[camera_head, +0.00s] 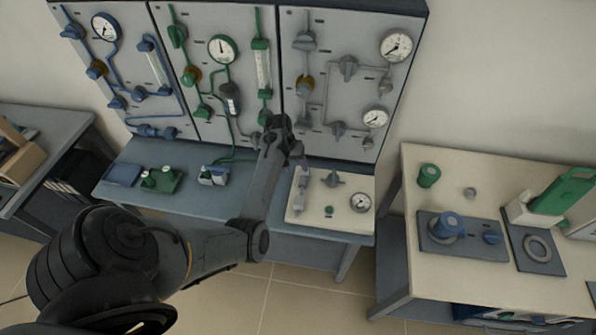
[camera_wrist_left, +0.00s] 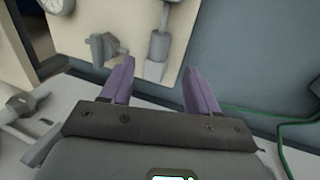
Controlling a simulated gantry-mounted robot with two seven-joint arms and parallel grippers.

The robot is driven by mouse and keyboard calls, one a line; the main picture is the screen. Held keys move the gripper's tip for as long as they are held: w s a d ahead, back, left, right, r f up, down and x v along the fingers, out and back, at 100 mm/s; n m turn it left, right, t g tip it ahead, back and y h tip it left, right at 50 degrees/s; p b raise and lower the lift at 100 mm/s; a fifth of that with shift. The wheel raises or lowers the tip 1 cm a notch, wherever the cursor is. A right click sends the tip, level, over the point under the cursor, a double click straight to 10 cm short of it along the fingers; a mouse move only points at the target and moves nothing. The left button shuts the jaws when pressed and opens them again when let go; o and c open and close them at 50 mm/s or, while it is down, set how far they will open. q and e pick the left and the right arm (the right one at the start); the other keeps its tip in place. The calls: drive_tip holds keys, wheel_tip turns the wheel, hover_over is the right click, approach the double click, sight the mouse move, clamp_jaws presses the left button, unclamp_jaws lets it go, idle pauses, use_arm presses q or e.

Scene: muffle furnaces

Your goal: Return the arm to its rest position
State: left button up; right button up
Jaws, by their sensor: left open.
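My left arm comes in from the lower left in the head view and reaches up over the blue-grey bench. Its left gripper (camera_head: 290,145) is in front of the lower part of the wall panels. In the left wrist view the left gripper (camera_wrist_left: 158,88) has its two purple fingers spread apart, with nothing between them. Beyond the fingers is the white bench board (camera_wrist_left: 115,15), which carries a grey valve knob (camera_wrist_left: 105,47), a tube fitting (camera_wrist_left: 158,45) and a gauge (camera_wrist_left: 55,5). The fingertips are hard to make out in the head view. My right gripper is not in view.
Wall panels with blue, green (camera_head: 222,50) and grey piping stand behind the bench (camera_head: 240,200). The white board (camera_head: 345,212) lies on the bench, right of my forearm. A green hose (camera_wrist_left: 290,125) shows in the wrist view. A pale table (camera_head: 440,275) stands at the right.

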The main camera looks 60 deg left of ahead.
use_arm(q)
drive_tip(key=shift+s+a+r, duration=0.1)
drive_tip(key=shift+r, duration=0.5)
drive_tip(key=shift+s+f, duration=0.1)
